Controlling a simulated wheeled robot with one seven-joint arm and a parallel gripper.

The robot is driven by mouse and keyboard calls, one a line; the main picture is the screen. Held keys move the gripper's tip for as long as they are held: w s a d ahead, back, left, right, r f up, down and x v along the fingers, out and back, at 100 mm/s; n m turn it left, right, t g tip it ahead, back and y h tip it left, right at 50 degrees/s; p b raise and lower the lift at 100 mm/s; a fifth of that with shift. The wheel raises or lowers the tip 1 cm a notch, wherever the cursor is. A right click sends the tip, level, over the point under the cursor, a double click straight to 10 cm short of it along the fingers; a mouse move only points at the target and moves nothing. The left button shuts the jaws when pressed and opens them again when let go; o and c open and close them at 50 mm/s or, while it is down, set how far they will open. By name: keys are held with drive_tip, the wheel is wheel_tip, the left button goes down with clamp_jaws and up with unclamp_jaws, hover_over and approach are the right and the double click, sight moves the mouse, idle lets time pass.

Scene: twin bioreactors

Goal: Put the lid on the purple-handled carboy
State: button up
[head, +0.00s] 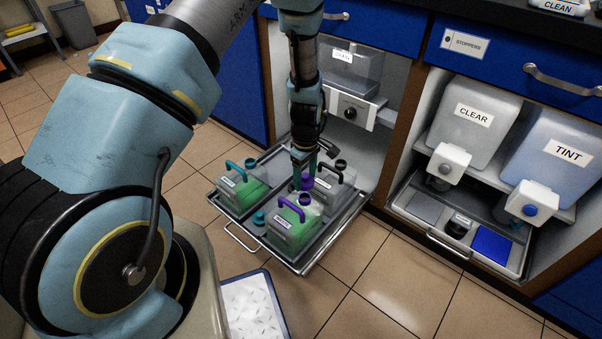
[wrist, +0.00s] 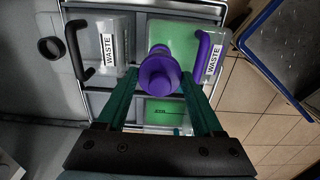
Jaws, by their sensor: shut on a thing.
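My gripper (wrist: 162,92) is shut on a purple lid (wrist: 160,78), held between its two teal fingers. In the head view my gripper (head: 305,176) points down over the pull-out tray, with the lid (head: 307,183) at its fingertips. The purple-handled carboy (head: 289,232) stands at the tray's front, clear-walled with green liquid and a label. In the wrist view its purple handle (wrist: 207,52) and WASTE label are right of the lid. The lid is over or close to the purple neck (head: 304,199); its mouth is hidden, and I cannot tell whether they touch.
A teal-handled carboy (head: 239,187) and a black-handled carboy (head: 329,178) share the metal tray (head: 322,250). A teal cap (head: 259,218) lies on the tray. A cabinet with CLEAR (head: 474,113) and TINT (head: 558,150) tanks is at right.

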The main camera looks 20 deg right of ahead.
sight(305, 197)
drive_tip(key=shift+f+b, duration=1.55)
drive_tip(key=shift+f, duration=1.2)
drive_tip(key=shift+f, duration=0.5)
drive_tip(key=o, duration=1.3)
drive_tip(key=shift+o, duration=0.2)
wheel_tip(305, 197, up, 6)
drive_tip(key=p, duration=0.5)
drive_tip(key=shift+r, duration=0.1)
